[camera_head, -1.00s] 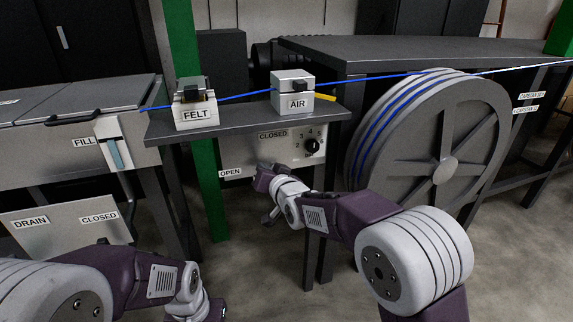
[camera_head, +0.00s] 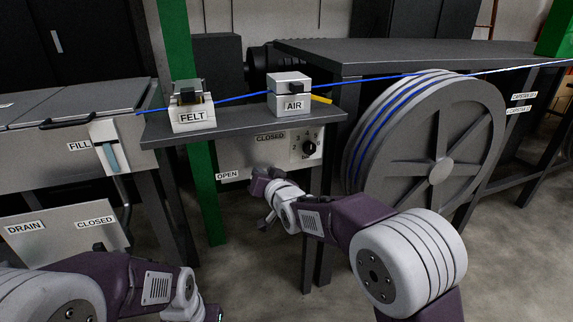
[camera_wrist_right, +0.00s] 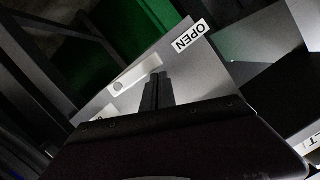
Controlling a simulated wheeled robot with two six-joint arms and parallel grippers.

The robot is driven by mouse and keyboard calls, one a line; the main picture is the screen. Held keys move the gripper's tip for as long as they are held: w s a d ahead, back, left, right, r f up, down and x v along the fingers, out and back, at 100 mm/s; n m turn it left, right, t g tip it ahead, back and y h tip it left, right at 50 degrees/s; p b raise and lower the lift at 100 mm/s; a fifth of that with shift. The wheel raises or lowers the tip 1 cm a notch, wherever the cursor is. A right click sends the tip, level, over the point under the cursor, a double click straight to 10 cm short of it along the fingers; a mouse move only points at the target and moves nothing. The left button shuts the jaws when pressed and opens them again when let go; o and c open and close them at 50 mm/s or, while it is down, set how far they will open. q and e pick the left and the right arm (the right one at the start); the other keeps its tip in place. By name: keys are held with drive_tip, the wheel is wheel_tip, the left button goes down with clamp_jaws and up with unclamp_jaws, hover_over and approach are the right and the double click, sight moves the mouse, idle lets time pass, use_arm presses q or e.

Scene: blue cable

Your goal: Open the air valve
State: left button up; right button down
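The air valve panel (camera_head: 240,158) hangs under the shelf below the white AIR box (camera_head: 290,95). It has a CLOSED label at its top and an OPEN label at its lower left. In the right wrist view a pale lever (camera_wrist_right: 132,77) lies on the panel near the OPEN label (camera_wrist_right: 190,37). In the head view my right gripper (camera_head: 262,188) is in front of the panel's lower part and hides the lever. In the wrist view its dark fingers (camera_wrist_right: 158,92) are together, tips close to the lever's right end; contact is unclear. My left gripper (camera_head: 214,314) is partly cut off at the bottom edge.
A dial (camera_head: 309,148) sits on the panel's right. The FELT box (camera_head: 193,110) stands on the shelf (camera_head: 240,127). A blue cable (camera_head: 240,96) runs above it to a large grey wheel (camera_head: 440,130). FILL and DRAIN panels are at left. A green post (camera_head: 203,195) stands behind.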

wheel_tip(320, 180, up, 5)
drive_tip(key=p, duration=0.5)
drive_tip(key=v, duration=0.9)
drive_tip(key=shift+s+f, duration=0.25)
drive_tip(key=shift+s, duration=0.3)
